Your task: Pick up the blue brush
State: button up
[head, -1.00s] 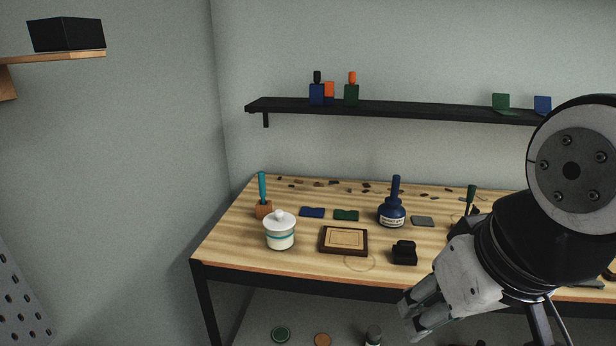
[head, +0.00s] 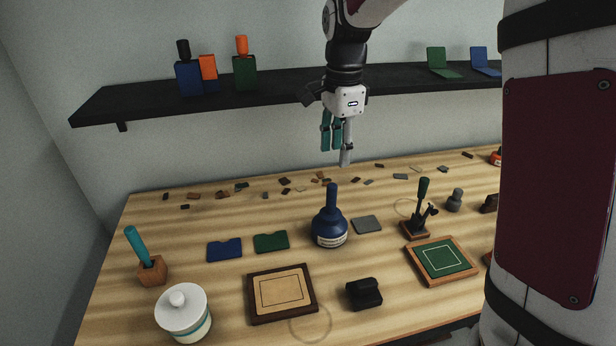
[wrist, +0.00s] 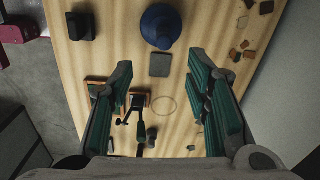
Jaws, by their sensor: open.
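A dark blue rounded pot (head: 330,230) with a pale label stands upright on the table, with a blue handle (head: 332,197) rising from its top. Its body also shows at the top of the wrist view (wrist: 161,26). A teal handle (head: 136,243) stands tilted in a small wooden block (head: 152,271) at the table's left; bristles are not visible on either. My gripper (head: 337,150) is above the back of the table, beyond and higher than the blue pot, fingers pointing down. In the wrist view my gripper (wrist: 161,64) is open and empty, its fingers wide apart.
A grey pad (head: 367,224) lies right of the pot, with blue (head: 225,250) and green (head: 271,241) cards to its left. A framed tan board (head: 282,293), white lidded jar (head: 183,313) and black block (head: 364,293) stand in front. A black shelf (head: 280,84) runs behind my gripper.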

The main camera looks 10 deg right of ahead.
aim_at(331, 200)
jog(key=shift+w+f+m, duration=0.5)
jog(key=shift+w+f, duration=0.15)
jog(key=shift+f, duration=0.05)
notch_tip(331, 200, down, 8)
jog(key=shift+f+p, duration=0.15)
jog(key=shift+p, duration=0.45)
jog(key=f, duration=0.1)
jog(key=f+p, duration=0.1)
jog(key=f, duration=0.2)
jog(key=shift+s+a+f, duration=0.15)
jog(key=shift+s+f, duration=0.1)
jog(key=shift+w+f, duration=0.1)
jog(key=shift+f, duration=0.4)
grip_shut()
